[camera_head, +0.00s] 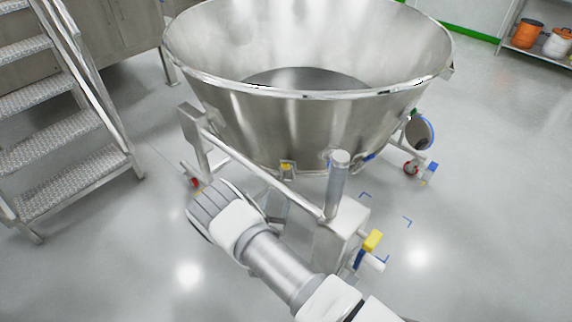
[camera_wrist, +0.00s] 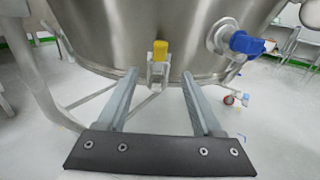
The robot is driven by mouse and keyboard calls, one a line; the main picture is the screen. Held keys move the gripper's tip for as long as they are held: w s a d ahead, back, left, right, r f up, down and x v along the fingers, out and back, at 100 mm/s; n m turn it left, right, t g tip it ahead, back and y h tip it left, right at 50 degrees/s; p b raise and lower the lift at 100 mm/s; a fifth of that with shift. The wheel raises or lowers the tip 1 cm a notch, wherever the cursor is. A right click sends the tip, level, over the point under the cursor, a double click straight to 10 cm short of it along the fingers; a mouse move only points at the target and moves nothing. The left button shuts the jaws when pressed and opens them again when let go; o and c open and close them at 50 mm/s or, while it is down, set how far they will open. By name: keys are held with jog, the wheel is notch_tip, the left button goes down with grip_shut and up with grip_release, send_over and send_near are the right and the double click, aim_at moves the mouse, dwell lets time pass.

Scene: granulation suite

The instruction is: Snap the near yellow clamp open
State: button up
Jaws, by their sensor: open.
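A yellow clamp (camera_wrist: 160,50) sits on a small metal bracket at the lower wall of a large steel bowl (camera_wrist: 110,30). It stands upright in the wrist view and appears closed against the bowl. In the head view the yellow clamp (camera_head: 286,167) is small, at the bowl's lower front. My gripper (camera_wrist: 159,76) is open, its two fingers apart with nothing between them. The fingertips point toward the bowl, one on each side of the bracket below the clamp in the picture. I see no contact with the clamp. In the head view my wrist hides part of the gripper.
The bowl's frame has a rail (camera_head: 262,172) and an upright post (camera_head: 338,185) close to my arm. A yellow part (camera_head: 372,240) is on the frame's right side. A blue-handled valve (camera_wrist: 245,43) is right of the clamp. Metal stairs (camera_head: 70,110) stand left.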

aim_at(285, 168)
jog(key=w+b, duration=0.1)
jog(key=w, duration=0.4)
jog(key=w+d+b, duration=0.1)
jog(key=w, duration=0.9)
jog(key=shift+d+b, duration=0.3)
jog(key=shift+b, duration=0.1)
grip_shut()
dwell(0.5)
